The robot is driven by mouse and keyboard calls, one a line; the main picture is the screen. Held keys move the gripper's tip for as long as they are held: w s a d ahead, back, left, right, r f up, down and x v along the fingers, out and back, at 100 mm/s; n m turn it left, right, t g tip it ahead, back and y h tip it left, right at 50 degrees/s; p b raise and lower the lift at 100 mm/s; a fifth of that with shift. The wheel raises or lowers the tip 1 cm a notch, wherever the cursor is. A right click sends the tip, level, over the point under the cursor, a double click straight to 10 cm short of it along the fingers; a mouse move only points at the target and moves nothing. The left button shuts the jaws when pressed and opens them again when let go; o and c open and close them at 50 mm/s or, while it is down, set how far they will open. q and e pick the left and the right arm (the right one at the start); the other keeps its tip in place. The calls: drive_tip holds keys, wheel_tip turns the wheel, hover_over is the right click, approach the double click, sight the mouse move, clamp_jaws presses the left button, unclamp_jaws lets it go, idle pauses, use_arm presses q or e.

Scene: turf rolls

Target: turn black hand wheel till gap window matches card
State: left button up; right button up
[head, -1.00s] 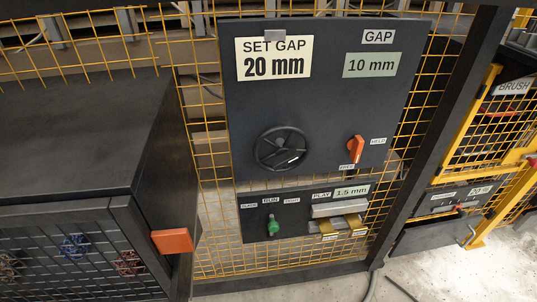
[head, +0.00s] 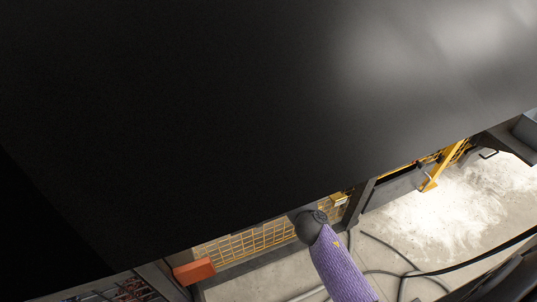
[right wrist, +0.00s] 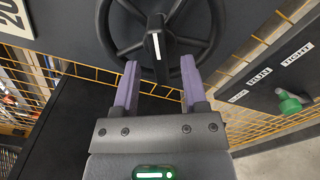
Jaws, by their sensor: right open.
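The black hand wheel (right wrist: 111,30) fills the upper middle of the right wrist view, with a white mark near its hub. My right gripper (right wrist: 159,64) is open, its two purple fingers pointing at the wheel's lower part, one on each side of the hub. I cannot tell whether they touch it. A corner of the cream set-gap card (right wrist: 14,20) shows at upper left, with "20" partly readable. The gap window is not in view. In the head view a large dark surface close to the camera hides the panel. My left gripper is not in view.
A green knob (right wrist: 290,102) with labels sits on the lower panel at right. In the head view, an orange block (head: 194,271), yellow mesh (head: 243,243) and hoses on the floor (head: 390,272) show below the dark surface. My purple-sleeved arm is at bottom centre.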

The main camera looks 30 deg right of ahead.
drive_tip(key=shift+w, duration=1)
clamp_jaws()
idle(0.7)
